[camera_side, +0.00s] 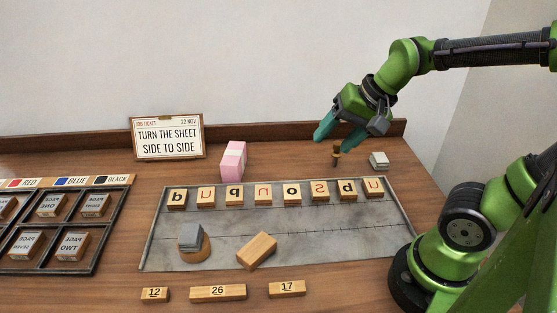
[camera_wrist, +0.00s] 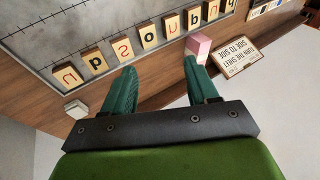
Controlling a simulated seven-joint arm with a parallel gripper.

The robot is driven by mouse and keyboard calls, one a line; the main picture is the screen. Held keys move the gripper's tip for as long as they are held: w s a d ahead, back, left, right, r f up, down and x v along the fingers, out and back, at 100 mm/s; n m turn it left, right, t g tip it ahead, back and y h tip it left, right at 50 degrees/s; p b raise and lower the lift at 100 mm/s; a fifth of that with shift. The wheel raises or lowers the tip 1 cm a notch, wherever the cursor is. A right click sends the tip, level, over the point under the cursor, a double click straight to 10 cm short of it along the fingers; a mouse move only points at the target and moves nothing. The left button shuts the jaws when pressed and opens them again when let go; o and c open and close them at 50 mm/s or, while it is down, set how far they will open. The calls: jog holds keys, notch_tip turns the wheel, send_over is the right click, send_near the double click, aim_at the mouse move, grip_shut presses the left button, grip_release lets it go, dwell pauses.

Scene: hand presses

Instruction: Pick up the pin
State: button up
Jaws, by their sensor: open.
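The pin (camera_side: 336,155) is a small brown, brass-like upright piece on the wooden table, behind the grey metal plate in the side view. My gripper (camera_side: 333,143) has teal fingers spread apart and tilted downward, with the pin just below or between the fingertips in the picture. I cannot tell the exact depth between them. In the wrist view my gripper (camera_wrist: 160,66) is open, with nothing visible held between the fingers. I cannot make out the pin in that view.
The metal plate (camera_side: 330,220) bears a row of letter tiles, a wooden block (camera_side: 257,251) and a grey-topped piece (camera_side: 191,240). A pink block (camera_side: 233,160) and job ticket (camera_side: 167,137) stand left. A small pale block (camera_side: 379,160) lies right of the pin. A wooden ledge runs behind.

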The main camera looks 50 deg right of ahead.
jog(key=w+d+f+m+g+h, duration=0.1)
jog(key=w+d+f+m+h, duration=0.15)
jog(key=d+m, duration=0.8)
jog(key=m, duration=1.6)
send_near(337, 151)
notch_tip(337, 151, up, 5)
jog(key=s+a, duration=0.1)
jog(key=a, duration=0.1)
jog(key=m+h, duration=0.1)
jog(key=m, duration=0.4)
jog(key=shift+g, duration=0.3)
jog(key=x, duration=0.5)
jog(key=d+x, duration=0.1)
jog(key=x, duration=1)
jog(key=shift+d+f, duration=0.2)
jog(key=shift+f, duration=0.1)
jog(key=c, duration=1.1)
